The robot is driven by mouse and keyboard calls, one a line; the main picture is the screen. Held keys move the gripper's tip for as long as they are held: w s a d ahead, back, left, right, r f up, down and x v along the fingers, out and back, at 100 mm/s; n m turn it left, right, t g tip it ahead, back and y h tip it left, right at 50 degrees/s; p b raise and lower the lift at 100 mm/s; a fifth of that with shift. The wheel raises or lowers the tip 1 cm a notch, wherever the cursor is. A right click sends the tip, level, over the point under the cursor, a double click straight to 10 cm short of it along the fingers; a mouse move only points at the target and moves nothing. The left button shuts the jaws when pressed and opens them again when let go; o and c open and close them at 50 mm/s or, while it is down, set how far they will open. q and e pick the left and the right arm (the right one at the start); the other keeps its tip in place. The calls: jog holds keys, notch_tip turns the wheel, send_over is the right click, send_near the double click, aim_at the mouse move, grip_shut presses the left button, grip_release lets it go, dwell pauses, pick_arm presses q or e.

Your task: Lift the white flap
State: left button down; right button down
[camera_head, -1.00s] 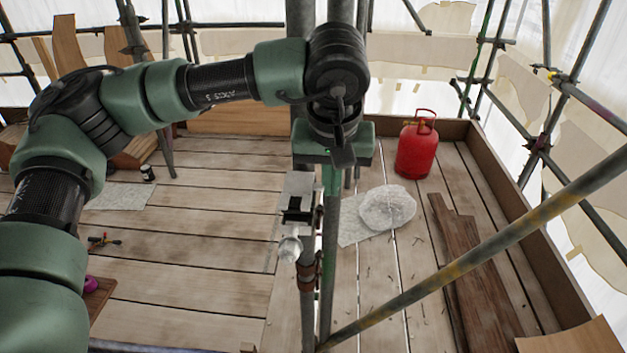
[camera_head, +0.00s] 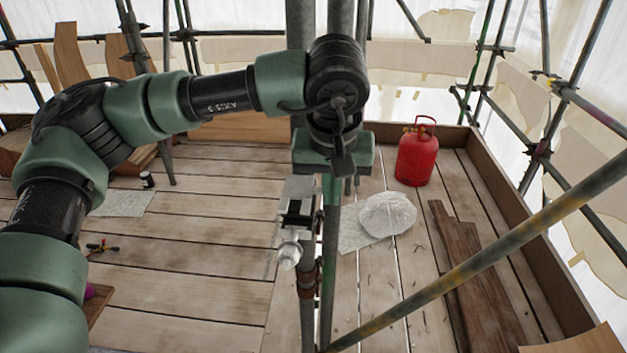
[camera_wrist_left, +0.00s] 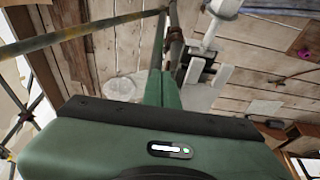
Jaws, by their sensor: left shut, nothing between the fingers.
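A small white fixture is fixed beside an upright scaffold pole. Its flat white plate, which looks like the white flap (camera_head: 299,187), sits above a dark block and a white rounded knob (camera_head: 289,255). In the left wrist view the flap (camera_wrist_left: 200,97) lies just right of my green fingers, with the dark block (camera_wrist_left: 197,70) above it. My left gripper (camera_head: 329,190) points down, shut and empty, close to the right of the flap and apart from it. Its fingers also show in the left wrist view (camera_wrist_left: 161,78). My right gripper is out of view.
Upright poles (camera_head: 308,300) stand right beside the fixture. A diagonal pole (camera_head: 470,265) crosses the right front. A white bag (camera_head: 388,215), a red gas cylinder (camera_head: 416,158) and dark planks (camera_head: 470,280) are on the right. The plank floor (camera_head: 200,260) at left is mostly clear.

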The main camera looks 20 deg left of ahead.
pick_arm(q)
jog(key=shift+w+a+r, duration=0.1)
jog(key=shift+w+a, duration=0.05)
jog(key=shift+w, duration=0.45)
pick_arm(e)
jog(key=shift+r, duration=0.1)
